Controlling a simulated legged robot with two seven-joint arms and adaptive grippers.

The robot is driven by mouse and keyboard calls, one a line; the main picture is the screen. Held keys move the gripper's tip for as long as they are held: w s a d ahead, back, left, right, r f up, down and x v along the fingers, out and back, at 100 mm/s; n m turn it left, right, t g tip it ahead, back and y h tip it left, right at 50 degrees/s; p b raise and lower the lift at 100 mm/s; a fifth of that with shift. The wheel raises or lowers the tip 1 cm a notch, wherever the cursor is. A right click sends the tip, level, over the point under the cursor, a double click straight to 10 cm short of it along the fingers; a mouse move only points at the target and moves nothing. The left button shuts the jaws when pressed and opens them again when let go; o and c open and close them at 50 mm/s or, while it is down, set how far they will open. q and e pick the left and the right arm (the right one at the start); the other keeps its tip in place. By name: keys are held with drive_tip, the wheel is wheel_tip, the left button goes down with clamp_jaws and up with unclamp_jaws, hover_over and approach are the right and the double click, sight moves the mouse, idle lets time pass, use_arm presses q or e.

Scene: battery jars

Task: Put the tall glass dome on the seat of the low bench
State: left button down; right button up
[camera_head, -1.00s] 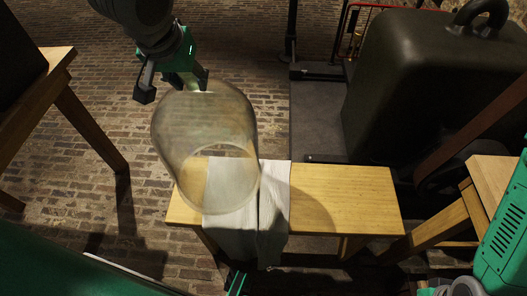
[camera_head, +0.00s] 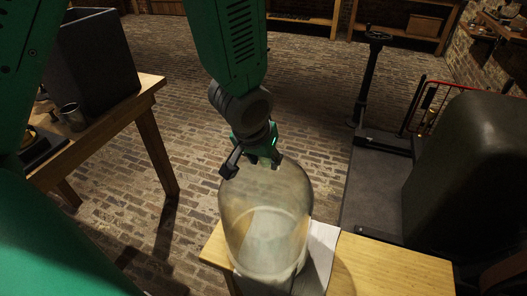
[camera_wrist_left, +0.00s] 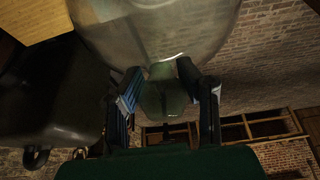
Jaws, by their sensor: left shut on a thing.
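The tall glass dome (camera_head: 265,225) is clear, with a rounded top, and hangs roughly upright from my left gripper. My left gripper (camera_head: 253,163) is shut on the top of the dome; in the left wrist view its two fingers (camera_wrist_left: 163,92) close on the greenish knob under the glass dome (camera_wrist_left: 155,30). The low bench (camera_head: 390,268) has a yellow wooden seat below the dome, with a pale cloth (camera_head: 323,243) draped across it. The dome's lower rim is over the left part of the seat and cloth; I cannot tell whether it touches. My right gripper is not in view.
A wooden table (camera_head: 120,105) at the left carries a black box (camera_head: 95,55) and a small cup (camera_head: 72,117). A large dark rounded vessel (camera_head: 460,165) stands right, beside a platform scale (camera_head: 380,190). The seat right of the cloth is clear.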

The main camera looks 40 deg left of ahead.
use_arm(q)
drive_tip(key=shift+w+f, duration=0.15)
drive_tip(key=shift+f, duration=0.35)
drive_tip(key=shift+a+f, duration=0.1)
drive_tip(key=shift+a, duration=0.5)
drive_tip(key=c, duration=1.1)
unclamp_jaws()
drive_tip(key=shift+s+f, duration=0.15)
drive_tip(key=shift+s, duration=0.1)
drive_tip(key=shift+c, duration=0.2)
drive_tip(key=shift+d, duration=0.2)
drive_tip(key=shift+d+r, duration=0.25)
drive_tip(key=shift+r, duration=0.3)
drive_tip(key=p+v, duration=0.3)
drive_tip(key=v, duration=0.8)
drive_tip(key=shift+a, duration=0.15)
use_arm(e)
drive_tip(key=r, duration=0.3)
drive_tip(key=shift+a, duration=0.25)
